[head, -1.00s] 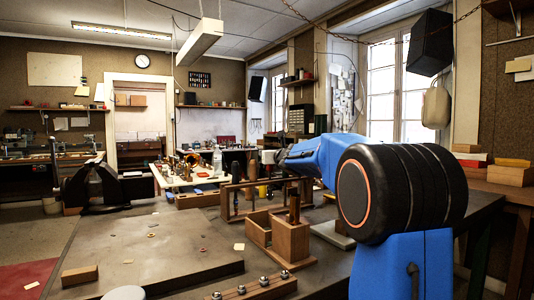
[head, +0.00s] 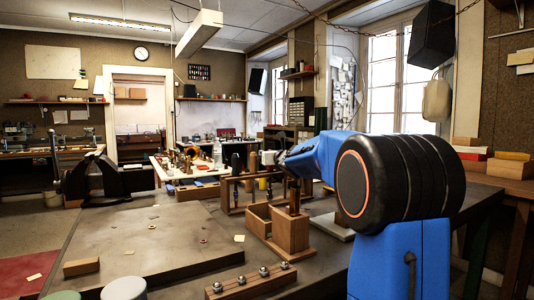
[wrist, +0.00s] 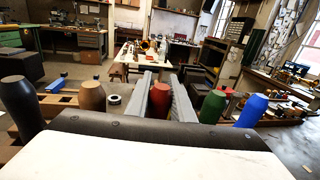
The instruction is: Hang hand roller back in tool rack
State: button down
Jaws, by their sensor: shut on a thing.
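In the wrist view, my gripper (wrist: 161,98) has its two grey fingers on either side of a red handle (wrist: 160,101), shut on it. I take this to be the hand roller; its lower part is hidden behind the dark edge of my wrist. The wooden tool rack (wrist: 62,100) runs across behind the fingers. A black handle (wrist: 18,108) and a brown handle (wrist: 92,97) stand left of the gripper, a green handle (wrist: 213,106) and a blue handle (wrist: 251,110) right of it. In the head view, the rack (head: 226,196) stands on the bench beyond a wooden box; my gripper (head: 268,158) is small there.
A wooden box (head: 290,234) stands on the bench before the rack. A block with several metal studs (head: 250,283) lies nearer, and a small wooden block (head: 81,267) lies left on the flat plate (head: 150,240). A dark vise (head: 95,180) stands at the bench's far left.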

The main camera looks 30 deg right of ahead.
jog(key=c, duration=1.5)
grip_release()
jog(key=shift+f, duration=0.15)
jog(key=shift+o, duration=0.2)
jog(key=s+a, duration=0.2)
jog(key=s, duration=1.5)
jog(key=shift+s, duration=0.15)
